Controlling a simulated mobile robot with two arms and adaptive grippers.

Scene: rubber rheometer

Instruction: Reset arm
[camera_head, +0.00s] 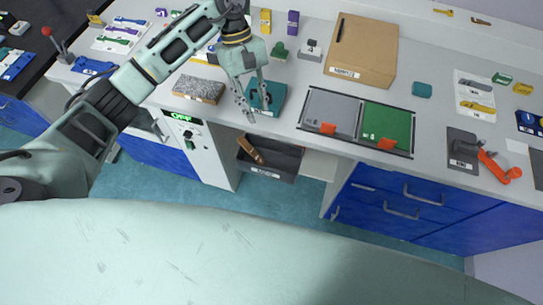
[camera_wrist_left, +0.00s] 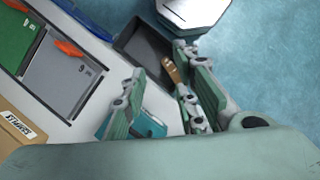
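My left arm reaches in from the left in the head view. Its gripper (camera_head: 254,112) hangs above the front part of the worktop, over a teal block (camera_head: 277,90) and near the counter edge. The two fingers point down and stand apart with nothing seen between them. In the left wrist view the fingers (camera_wrist_left: 165,92) are also spread, with the teal block (camera_wrist_left: 150,125) showing beyond them. A dark open bin (camera_head: 285,160) with a brown-handled tool (camera_head: 250,149) lies just below the gripper in the picture. My right gripper is not in either view.
A speckled slab (camera_head: 198,88) lies left of the gripper. A grey panel (camera_head: 330,109) and green panel (camera_head: 386,124), with orange clips, lie right. A cardboard samples box (camera_head: 362,50) stands behind. Blue floor is in front.

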